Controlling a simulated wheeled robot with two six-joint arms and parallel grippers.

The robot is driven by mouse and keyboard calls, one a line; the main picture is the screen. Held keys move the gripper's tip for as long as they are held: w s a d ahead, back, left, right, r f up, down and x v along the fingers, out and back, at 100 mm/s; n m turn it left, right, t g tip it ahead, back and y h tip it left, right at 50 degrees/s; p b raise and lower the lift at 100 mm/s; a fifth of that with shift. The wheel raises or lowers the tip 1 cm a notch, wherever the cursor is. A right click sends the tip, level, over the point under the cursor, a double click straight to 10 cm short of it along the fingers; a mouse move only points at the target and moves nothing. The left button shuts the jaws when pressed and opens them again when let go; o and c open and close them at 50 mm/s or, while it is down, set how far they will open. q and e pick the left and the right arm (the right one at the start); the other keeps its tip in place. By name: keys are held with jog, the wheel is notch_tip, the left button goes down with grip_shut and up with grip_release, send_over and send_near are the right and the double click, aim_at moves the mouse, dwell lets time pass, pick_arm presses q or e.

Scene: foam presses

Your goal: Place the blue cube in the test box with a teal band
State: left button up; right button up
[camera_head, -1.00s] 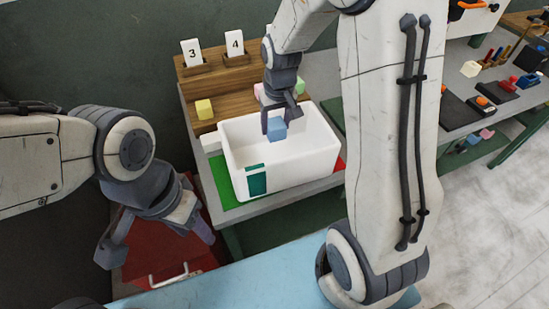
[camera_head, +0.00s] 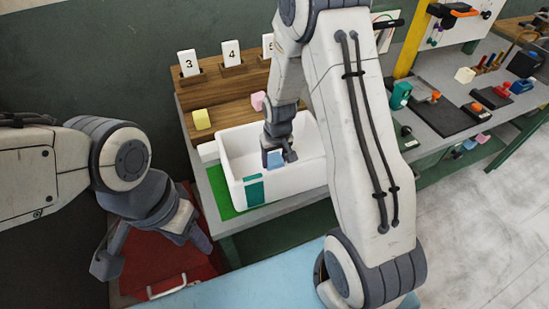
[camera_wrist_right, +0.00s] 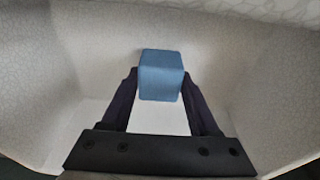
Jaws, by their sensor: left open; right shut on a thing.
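The test box with a teal band (camera_head: 240,162) is a white open-topped box on the grey bench in the head view. Its teal band is on the front wall, toward the left. My right gripper (camera_head: 278,158) is inside the box, shut on the blue cube (camera_head: 274,160). In the right wrist view the blue cube (camera_wrist_right: 161,74) sits between the two fingertips, with pale box walls around it. Whether the cube touches the box floor I cannot tell. My left gripper (camera_head: 150,255) is open and empty, outside the box at the lower left.
A wooden rack (camera_head: 222,92) with numbered cards stands behind the box and holds a yellow cube (camera_head: 201,119) and a pink cube (camera_head: 258,101). A green mat (camera_head: 220,187) lies under the box's left side. Foam press parts (camera_head: 478,108) stand at right.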

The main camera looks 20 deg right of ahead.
aim_at(276, 163)
jog(key=shift+f, duration=0.15)
jog(key=o, duration=1.3)
jog(key=shift+o, duration=0.2)
notch_tip(276, 163, up, 12)
jog(key=s, duration=0.2)
jog(key=s+a+r+n, duration=0.3)
jog(key=s+a+r, duration=0.1)
jog(key=s+a, duration=0.5)
jog(key=s+a+r+n+g, duration=0.1)
jog(key=s+a+n, duration=0.1)
jog(key=s, duration=0.5)
jog(key=s+a+r+n+y, duration=0.1)
jog(key=s+a+n, duration=0.1)
jog(key=s, duration=0.5)
jog(key=shift+a+r+n+g+b, duration=0.2)
jog(key=shift+a+n+g+b, duration=0.15)
jog(key=shift+a, duration=0.55)
